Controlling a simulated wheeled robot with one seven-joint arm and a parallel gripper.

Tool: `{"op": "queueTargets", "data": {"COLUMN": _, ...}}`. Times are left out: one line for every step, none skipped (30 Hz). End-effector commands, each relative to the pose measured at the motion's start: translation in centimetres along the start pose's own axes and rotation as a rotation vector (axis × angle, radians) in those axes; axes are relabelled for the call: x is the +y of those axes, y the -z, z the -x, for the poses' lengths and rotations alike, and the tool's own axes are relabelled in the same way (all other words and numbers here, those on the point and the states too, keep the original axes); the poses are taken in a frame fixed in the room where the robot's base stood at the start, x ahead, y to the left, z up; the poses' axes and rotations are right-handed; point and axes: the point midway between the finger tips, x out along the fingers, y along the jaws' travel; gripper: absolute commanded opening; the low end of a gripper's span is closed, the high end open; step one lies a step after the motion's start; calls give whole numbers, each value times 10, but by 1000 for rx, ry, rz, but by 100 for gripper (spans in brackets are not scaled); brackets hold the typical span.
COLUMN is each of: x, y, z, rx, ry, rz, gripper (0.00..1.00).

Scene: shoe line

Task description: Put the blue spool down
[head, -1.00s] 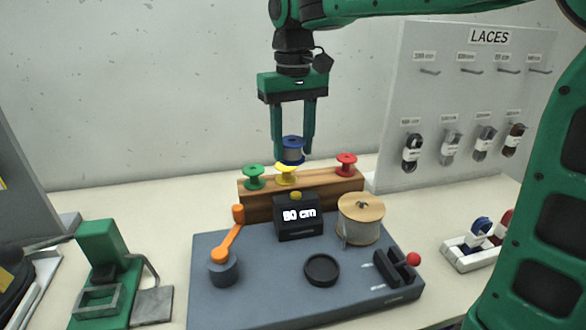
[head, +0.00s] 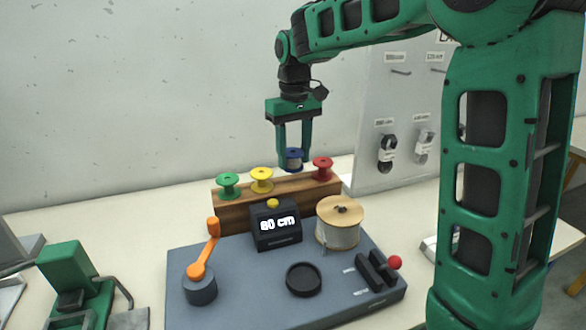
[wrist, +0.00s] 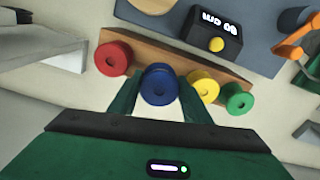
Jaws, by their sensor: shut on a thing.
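The blue spool (head: 292,160) is held in my gripper (head: 294,162), whose fingers are shut on it. It is upright, at the wooden rack (head: 235,213), between the yellow spool (head: 262,180) and the red spool (head: 322,168). I cannot tell if it touches the rack. In the wrist view the blue spool (wrist: 160,84) sits between the fingertips, with the red spool (wrist: 113,58) on the left and the yellow spool (wrist: 203,86) on the right. The green spool (head: 228,185) stands at the rack's left end.
In front of the rack is a grey base (head: 240,300) with an 80 cm display (head: 276,226), an orange crank (head: 205,250), a large cord reel (head: 339,225), a black round dish (head: 304,279) and a red-knobbed lever (head: 394,262). A lace board (head: 395,100) stands behind right.

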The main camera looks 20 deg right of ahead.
Motion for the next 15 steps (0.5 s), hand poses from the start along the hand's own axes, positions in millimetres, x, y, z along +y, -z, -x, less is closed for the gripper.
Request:
{"op": "queueTargets", "data": {"x": 0, "y": 0, "z": -2, "rx": -1, "ry": 0, "rz": 1, "gripper": 15}}
{"op": "queueTargets", "data": {"x": 0, "y": 0, "z": -4, "rx": -2, "ry": 0, "rz": 1, "gripper": 15}}
{"op": "queueTargets", "data": {"x": 0, "y": 0, "z": -8, "rx": -2, "ry": 0, "rz": 1, "gripper": 15}}
{"op": "queueTargets", "data": {"x": 0, "y": 0, "z": -11, "rx": -2, "ry": 0, "rz": 1, "gripper": 15}}
{"op": "queueTargets", "data": {"x": 0, "y": 0, "z": -15, "rx": -2, "ry": 0, "rz": 1, "gripper": 15}}
{"op": "queueTargets", "data": {"x": 0, "y": 0, "z": -21, "rx": -4, "ry": 0, "rz": 1, "gripper": 15}}
{"op": "queueTargets", "data": {"x": 0, "y": 0, "z": -26, "rx": -4, "ry": 0, "rz": 1, "gripper": 15}}
{"op": "queueTargets", "data": {"x": 0, "y": 0, "z": -30, "rx": -4, "ry": 0, "rz": 1, "gripper": 15}}
{"op": "queueTargets", "data": {"x": 0, "y": 0, "z": -35, "rx": -3, "ry": 0, "rz": 1, "gripper": 15}}
{"op": "queueTargets", "data": {"x": 0, "y": 0, "z": -37, "rx": -2, "ry": 0, "rz": 1, "gripper": 15}}
{"op": "queueTargets", "data": {"x": 0, "y": 0, "z": -39, "rx": -2, "ry": 0, "rz": 1, "gripper": 15}}
{"op": "queueTargets", "data": {"x": 0, "y": 0, "z": -40, "rx": -1, "ry": 0, "rz": 1, "gripper": 15}}
{"op": "queueTargets", "data": {"x": 0, "y": 0, "z": -41, "rx": -1, "ry": 0, "rz": 0, "gripper": 15}}
{"op": "queueTargets", "data": {"x": 0, "y": 0, "z": -40, "rx": 0, "ry": 0, "rz": 0, "gripper": 15}}
{"op": "queueTargets", "data": {"x": 0, "y": 0, "z": -40, "rx": 0, "ry": 0, "rz": 0, "gripper": 15}}
